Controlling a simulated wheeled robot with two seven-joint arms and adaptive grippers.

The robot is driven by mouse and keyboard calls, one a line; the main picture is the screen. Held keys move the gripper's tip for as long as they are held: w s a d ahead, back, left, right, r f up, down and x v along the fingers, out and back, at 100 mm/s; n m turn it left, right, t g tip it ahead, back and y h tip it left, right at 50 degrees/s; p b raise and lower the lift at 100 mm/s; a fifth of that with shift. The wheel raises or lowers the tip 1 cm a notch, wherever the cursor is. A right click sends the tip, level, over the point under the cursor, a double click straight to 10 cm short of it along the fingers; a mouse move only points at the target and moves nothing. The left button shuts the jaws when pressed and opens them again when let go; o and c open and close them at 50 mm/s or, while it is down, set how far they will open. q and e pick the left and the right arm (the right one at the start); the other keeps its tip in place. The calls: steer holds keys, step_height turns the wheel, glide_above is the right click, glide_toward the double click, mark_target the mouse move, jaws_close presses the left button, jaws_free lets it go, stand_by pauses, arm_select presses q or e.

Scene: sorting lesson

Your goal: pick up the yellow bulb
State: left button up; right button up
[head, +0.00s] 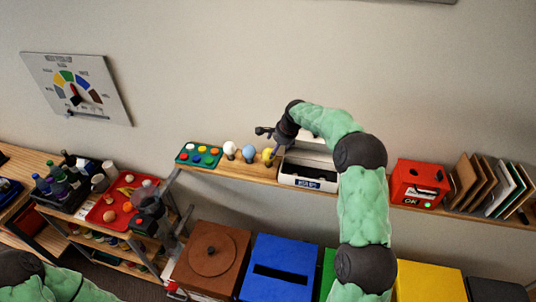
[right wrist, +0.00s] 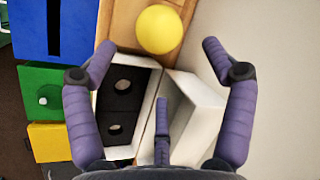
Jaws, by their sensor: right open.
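The yellow bulb (head: 267,154) stands on the wooden wall shelf (head: 228,170), at the right end of a row with a white bulb (head: 229,148) and a blue bulb (head: 249,152). In the right wrist view the yellow bulb (right wrist: 159,29) is a round globe seen from above, beyond the fingertips and between their lines. My right gripper (head: 265,144) is close to the bulb in the head view. Its fingers (right wrist: 157,53) are spread wide and empty. The bulb's base is hidden.
A white box (head: 303,181) with a black two-hole insert (right wrist: 121,102) stands just right of the bulb, beneath my right gripper. A green tray of coloured discs (head: 199,154) is at the shelf's left end. A red box (head: 418,184) and upright boards (head: 490,185) are farther right.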

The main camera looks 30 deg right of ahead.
mark_target(271, 151)
steer(key=w+f, duration=0.2)
steer(key=f, duration=0.1)
steer(key=shift+w+a, duration=0.1)
steer(key=shift+a, duration=0.3)
steer(key=shift+w+f+p, duration=0.1)
steer(key=shift+f+p, duration=0.05)
steer(key=shift+p, duration=0.2)
steer(key=shift+a+f+p, duration=0.2)
steer(key=shift+f+p, duration=0.1)
steer(key=shift+f, duration=0.05)
steer(key=shift+p+x, duration=0.7)
steer(key=shift+x, duration=1.25)
arm_select(q)
steer(key=r, duration=0.2)
steer(key=shift+w+a+r, duration=0.15)
steer(key=shift+w+r, duration=0.15)
steer(key=shift+w, duration=0.05)
arm_select(e)
steer(key=shift+s+a, duration=0.15)
steer(key=shift+s, duration=0.15)
steer(key=c, duration=1)
